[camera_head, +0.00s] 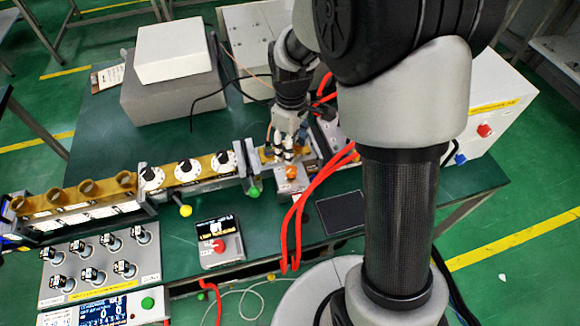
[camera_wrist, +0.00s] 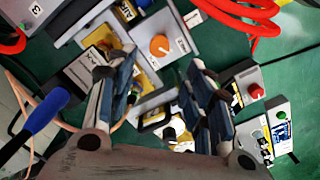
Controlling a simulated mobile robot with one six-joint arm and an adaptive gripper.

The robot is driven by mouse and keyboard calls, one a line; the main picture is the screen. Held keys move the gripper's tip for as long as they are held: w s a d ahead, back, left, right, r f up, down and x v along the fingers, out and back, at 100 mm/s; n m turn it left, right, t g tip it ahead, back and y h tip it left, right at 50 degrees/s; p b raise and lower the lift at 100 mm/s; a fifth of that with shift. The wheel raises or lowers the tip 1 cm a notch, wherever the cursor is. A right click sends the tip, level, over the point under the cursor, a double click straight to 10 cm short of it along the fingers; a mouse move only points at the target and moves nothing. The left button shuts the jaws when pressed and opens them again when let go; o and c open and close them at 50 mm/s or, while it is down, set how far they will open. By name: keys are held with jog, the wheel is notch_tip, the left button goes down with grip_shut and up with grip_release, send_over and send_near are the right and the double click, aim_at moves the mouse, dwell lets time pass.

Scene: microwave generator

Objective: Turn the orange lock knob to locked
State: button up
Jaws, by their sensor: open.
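The orange lock knob (camera_head: 291,172) is a small round knob on a grey block at the middle of the bench. In the wrist view the orange knob (camera_wrist: 160,46) shows on a light plate with dark lettering, beyond the fingertips and roughly in line with the gap between them. My gripper (camera_head: 283,153) hangs just behind and above the knob in the head view. In the wrist view my gripper (camera_wrist: 158,72) has its fingers spread apart with nothing between them. The knob's turned position cannot be read clearly.
Red cables (camera_head: 300,215) loop just right of the knob. A row of black-and-white dials (camera_head: 187,170) lies left. A red-button box (camera_head: 220,241) and a black pad (camera_head: 341,212) lie near the front edge. A white box (camera_head: 174,50) stands at the back left.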

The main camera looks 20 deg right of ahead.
aim_at(291, 169)
notch_tip(291, 169, down, 11)
jog(key=b, duration=0.3)
jog(key=shift+c, duration=0.3)
jog(key=c, duration=1)
jog(key=m+p, duration=0.2)
jog(key=m, duration=0.4)
jog(key=m+p, duration=0.1)
jog(key=m, duration=0.4)
jog(key=shift+m, duration=0.4)
